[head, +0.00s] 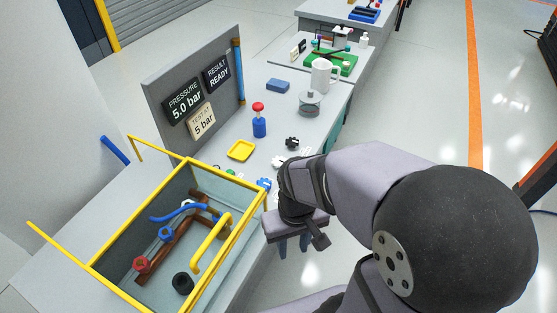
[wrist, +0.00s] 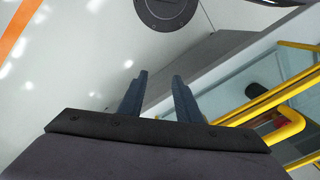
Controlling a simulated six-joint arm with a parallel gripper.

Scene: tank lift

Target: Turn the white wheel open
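A small white wheel-like part (head: 278,162) lies on the bench beside my arm, partly covered by it. A blue wheel (head: 264,184) is just in front of it and a black wheel (head: 292,142) just behind. Inside the yellow-framed tank (head: 230,192), brown pipes carry a red wheel (head: 142,264) and a blue wheel (head: 166,233); a small white piece (head: 188,203) shows at their far end, too small to identify. My gripper (head: 293,245) hangs beyond the bench's right edge, pointing down. In the wrist view my gripper (wrist: 158,92) has its fingers apart with nothing between them.
A grey panel (head: 190,90) with signs reading "5.0 bar" stands behind. Open floor lies right.

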